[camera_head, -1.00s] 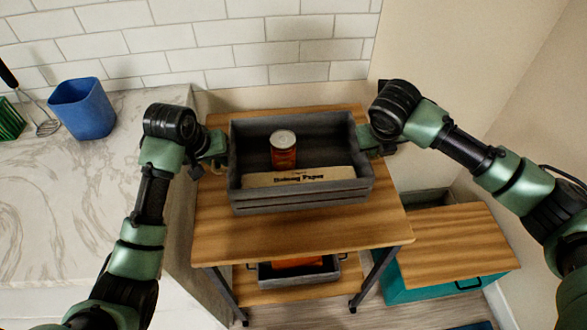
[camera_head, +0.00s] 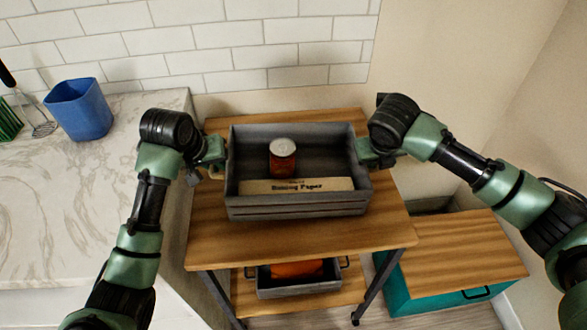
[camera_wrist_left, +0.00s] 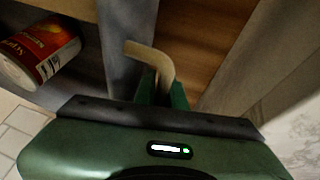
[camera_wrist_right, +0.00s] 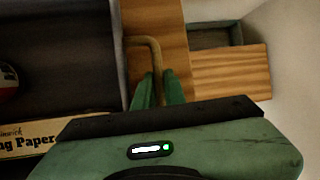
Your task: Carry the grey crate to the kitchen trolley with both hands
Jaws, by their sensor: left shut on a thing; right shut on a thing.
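The grey crate (camera_head: 298,208) is over the wooden top of the kitchen trolley (camera_head: 295,247), upright and roughly level. I cannot tell whether its base touches the top. My left gripper (camera_head: 219,157) is shut on the crate's left handle, a pale bar also in the left wrist view (camera_wrist_left: 150,54). My right gripper (camera_head: 366,153) is shut on the right handle, which shows in the right wrist view (camera_wrist_right: 148,43). Inside the crate are a red can (camera_head: 283,160) and a baking paper box (camera_head: 297,186) along the front wall.
A smaller grey crate (camera_head: 298,290) with something orange stands on the trolley's lower shelf. A teal cabinet with a wooden lid (camera_head: 455,260) stands right of the trolley. The marble counter (camera_head: 60,190), with a blue container (camera_head: 80,110), is at left. A tiled wall is behind.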

